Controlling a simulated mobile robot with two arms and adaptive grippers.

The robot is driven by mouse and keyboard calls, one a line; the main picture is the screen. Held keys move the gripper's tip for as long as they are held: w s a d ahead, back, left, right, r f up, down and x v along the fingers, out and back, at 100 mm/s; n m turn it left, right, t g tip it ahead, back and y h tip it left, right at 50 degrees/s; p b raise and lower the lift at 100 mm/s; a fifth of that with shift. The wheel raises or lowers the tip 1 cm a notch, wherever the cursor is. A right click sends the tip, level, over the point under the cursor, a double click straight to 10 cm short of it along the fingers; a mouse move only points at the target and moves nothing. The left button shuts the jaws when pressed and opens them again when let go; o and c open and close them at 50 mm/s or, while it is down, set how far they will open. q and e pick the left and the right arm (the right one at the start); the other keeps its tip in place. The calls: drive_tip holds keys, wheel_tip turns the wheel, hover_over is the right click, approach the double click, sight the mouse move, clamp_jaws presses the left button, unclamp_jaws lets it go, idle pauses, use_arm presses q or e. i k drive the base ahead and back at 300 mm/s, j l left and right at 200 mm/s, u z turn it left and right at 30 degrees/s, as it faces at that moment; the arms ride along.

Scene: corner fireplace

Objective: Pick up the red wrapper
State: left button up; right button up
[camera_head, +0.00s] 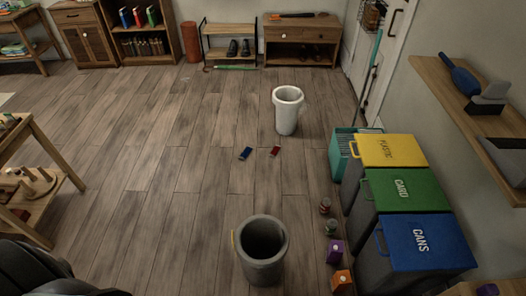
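The red wrapper (275,152) is a small red piece lying on the wooden floor near the middle of the head view. A small blue wrapper (245,153) lies just to its left, apart from it. Neither my left nor my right gripper shows; no fingertips are in view. Nothing touches or covers the red wrapper.
A white bin (287,112) stands behind the wrapper and a grey bin (261,262) in front. Yellow (390,151), green (407,190) and blue (428,243) lidded bins line the right. Cans and small boxes (335,252) sit beside them.

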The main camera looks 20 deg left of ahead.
sight(274, 153)
drive_tip(key=j+z, duration=0.15)
drive_tip(key=j, duration=2.45)
drive_tip(key=i+j, duration=0.4)
drive_tip(key=i+j+z, duration=0.15)
drive_tip(key=i+j, duration=0.3)
drive_tip(key=j, duration=0.15)
drive_tip(key=i+j, duration=0.35)
drive_tip(key=j, duration=0.15)
